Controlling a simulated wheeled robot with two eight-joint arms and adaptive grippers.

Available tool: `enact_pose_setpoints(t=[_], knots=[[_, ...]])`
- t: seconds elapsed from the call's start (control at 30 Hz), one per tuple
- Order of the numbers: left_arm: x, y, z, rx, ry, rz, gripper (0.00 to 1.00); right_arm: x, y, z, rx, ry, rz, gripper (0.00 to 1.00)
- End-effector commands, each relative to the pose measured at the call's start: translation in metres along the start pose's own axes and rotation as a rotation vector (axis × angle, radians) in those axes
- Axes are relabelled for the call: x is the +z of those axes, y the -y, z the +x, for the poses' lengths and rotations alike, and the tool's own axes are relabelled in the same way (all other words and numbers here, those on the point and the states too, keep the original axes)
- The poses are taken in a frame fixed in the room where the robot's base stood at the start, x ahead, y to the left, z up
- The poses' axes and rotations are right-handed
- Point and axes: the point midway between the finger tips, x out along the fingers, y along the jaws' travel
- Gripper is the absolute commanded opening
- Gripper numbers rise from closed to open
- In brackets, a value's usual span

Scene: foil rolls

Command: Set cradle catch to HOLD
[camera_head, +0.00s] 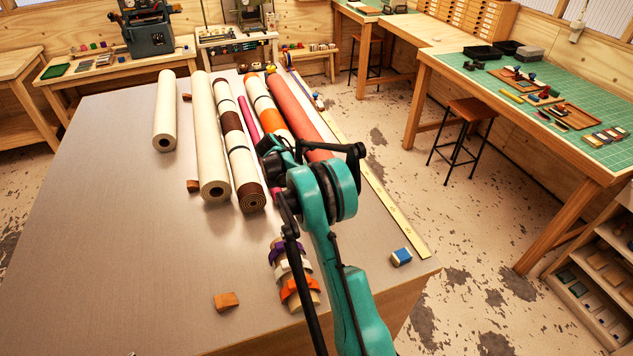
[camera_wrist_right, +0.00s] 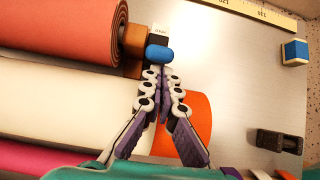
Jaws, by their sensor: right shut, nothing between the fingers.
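In the right wrist view, a small blue rounded knob (camera_wrist_right: 160,53) sits beside a wooden block (camera_wrist_right: 134,42) at the end of the red-orange roll (camera_wrist_right: 65,32). It looks like the cradle catch. A small black-and-white label piece (camera_wrist_right: 159,35) is just beyond it; its lettering is too small to read, so the catch's setting cannot be told. My right gripper (camera_wrist_right: 162,70) is shut and empty, its tips right at the knob; whether they touch it is unclear. In the head view my teal right arm hides the catch and the fingertips. My left gripper is not in view.
Several rolls lie side by side on the grey table (camera_head: 110,210), including the red-orange one (camera_head: 297,112). A yellow ruler (camera_head: 395,212) runs along the right edge. A blue-and-white block (camera_head: 401,257) and a wooden block (camera_head: 226,301) lie near the front. The table's left part is clear.

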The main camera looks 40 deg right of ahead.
Motion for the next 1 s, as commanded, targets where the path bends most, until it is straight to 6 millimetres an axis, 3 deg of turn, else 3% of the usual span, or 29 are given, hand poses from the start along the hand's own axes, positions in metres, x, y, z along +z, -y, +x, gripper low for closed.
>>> enact_pose_setpoints(t=[1.0], knots=[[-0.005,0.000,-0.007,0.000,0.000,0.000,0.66,0.013,0.000,-0.001,0.000,-0.119,0.002,0.00]])
